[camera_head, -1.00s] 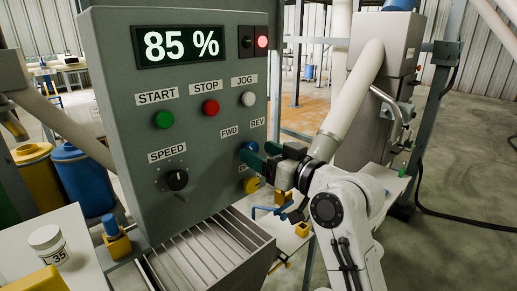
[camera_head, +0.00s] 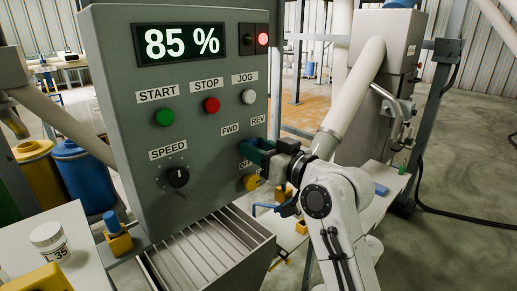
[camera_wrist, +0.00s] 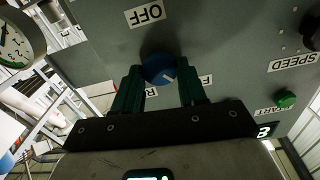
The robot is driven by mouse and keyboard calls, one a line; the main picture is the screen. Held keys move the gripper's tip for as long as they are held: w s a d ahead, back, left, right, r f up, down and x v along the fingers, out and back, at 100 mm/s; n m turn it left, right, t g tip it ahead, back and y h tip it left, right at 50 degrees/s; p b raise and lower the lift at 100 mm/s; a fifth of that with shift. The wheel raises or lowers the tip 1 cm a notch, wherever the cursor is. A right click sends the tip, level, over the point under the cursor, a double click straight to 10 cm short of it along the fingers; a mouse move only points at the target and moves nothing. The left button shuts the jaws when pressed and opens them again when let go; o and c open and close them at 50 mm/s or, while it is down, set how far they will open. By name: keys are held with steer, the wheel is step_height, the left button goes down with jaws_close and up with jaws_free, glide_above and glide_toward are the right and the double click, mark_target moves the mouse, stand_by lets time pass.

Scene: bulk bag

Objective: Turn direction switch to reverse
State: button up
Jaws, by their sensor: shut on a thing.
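The direction switch is a round blue knob (camera_wrist: 157,66) on the grey control panel (camera_head: 205,70), between the FWD label (camera_head: 230,130) and the REV label (camera_head: 258,120). My gripper (camera_wrist: 160,80) has its two green fingers on either side of the knob and is shut on it. In the wrist view, a white mark on the knob lies toward its lower right, on the side of the label starting with F. In the head view, my gripper (camera_head: 253,151) covers the knob.
A yellow knob (camera_head: 251,183) sits just below my gripper, by an OFF label. The black speed dial (camera_head: 178,177), green start button (camera_head: 164,118), red stop button (camera_head: 211,105) and white jog button (camera_head: 249,97) share the panel. A slatted bin (camera_head: 215,250) stands below.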

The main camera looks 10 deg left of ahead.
steer(key=shift+c, duration=0.7)
steer(key=shift+m+p, duration=0.3)
steer(key=m+p, duration=0.6)
steer(key=m, duration=0.1)
steer(key=shift+r, duration=0.2)
steer(key=m+p, duration=0.3)
steer(key=shift+w+d+f+m, duration=0.1)
steer(key=shift+m, duration=0.3)
steer(key=shift+f+m+p, duration=0.2)
steer(key=shift+m+p, duration=1.3)
steer(key=shift+m, duration=0.4)
steer(key=shift+d, duration=0.1)
